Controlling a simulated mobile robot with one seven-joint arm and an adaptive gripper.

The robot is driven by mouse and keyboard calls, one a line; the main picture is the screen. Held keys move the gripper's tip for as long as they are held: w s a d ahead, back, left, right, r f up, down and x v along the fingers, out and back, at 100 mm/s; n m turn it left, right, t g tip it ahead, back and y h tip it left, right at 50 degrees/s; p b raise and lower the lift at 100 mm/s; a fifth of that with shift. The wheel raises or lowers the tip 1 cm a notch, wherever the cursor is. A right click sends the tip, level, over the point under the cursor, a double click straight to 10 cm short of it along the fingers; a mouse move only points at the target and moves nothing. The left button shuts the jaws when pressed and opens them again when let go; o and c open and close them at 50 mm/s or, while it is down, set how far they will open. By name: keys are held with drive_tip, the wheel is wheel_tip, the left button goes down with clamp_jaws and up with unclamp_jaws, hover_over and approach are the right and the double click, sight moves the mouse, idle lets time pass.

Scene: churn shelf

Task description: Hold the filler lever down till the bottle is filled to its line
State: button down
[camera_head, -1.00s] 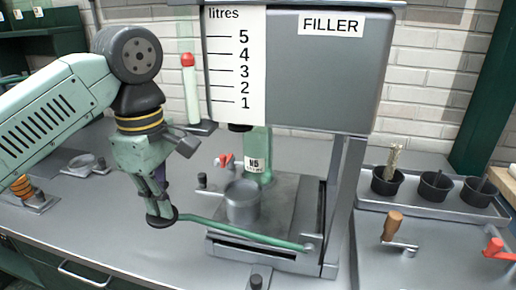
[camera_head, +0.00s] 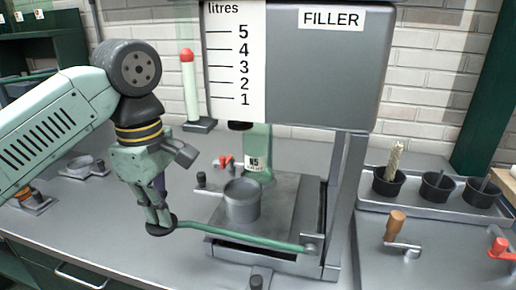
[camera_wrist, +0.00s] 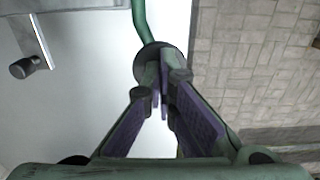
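The filler (camera_head: 331,70) is a grey tank on a post with a litres scale. Its green lever (camera_head: 245,238) runs low across the front, from a pivot at right to a dark round pad (camera_head: 160,228) at left. My gripper (camera_head: 158,220) points down with its fingertips at this pad, closed nearly together. In the wrist view my gripper (camera_wrist: 162,80) covers part of the pad (camera_wrist: 156,52). I see nothing held between the fingers. A pale green bottle (camera_head: 257,145), labelled N5, shows behind a grey pot; its top is hidden. I cannot make out its fill level or line.
The grey pot (camera_head: 242,201) stands on the filler's base plate. A pale green tube with a red top (camera_head: 189,85) stands behind. Several black cups sit in a tray (camera_head: 425,206) at right, near a wooden-handled crank (camera_head: 397,225).

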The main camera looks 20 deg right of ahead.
sight(163, 229)
drive_tip(key=shift+f, duration=0.55)
drive_tip(key=shift+a+f+b, duration=0.1)
drive_tip(key=shift+f+b, duration=0.65)
drive_tip(key=shift+f, duration=0.1)
drive_tip(key=shift+f+b, duration=0.55)
drive_tip(key=shift+f, duration=0.3)
drive_tip(key=shift+f+b, duration=0.45)
drive_tip(key=shift+s+f, duration=0.1)
drive_tip(key=shift+f, duration=0.1)
idle(5.1)
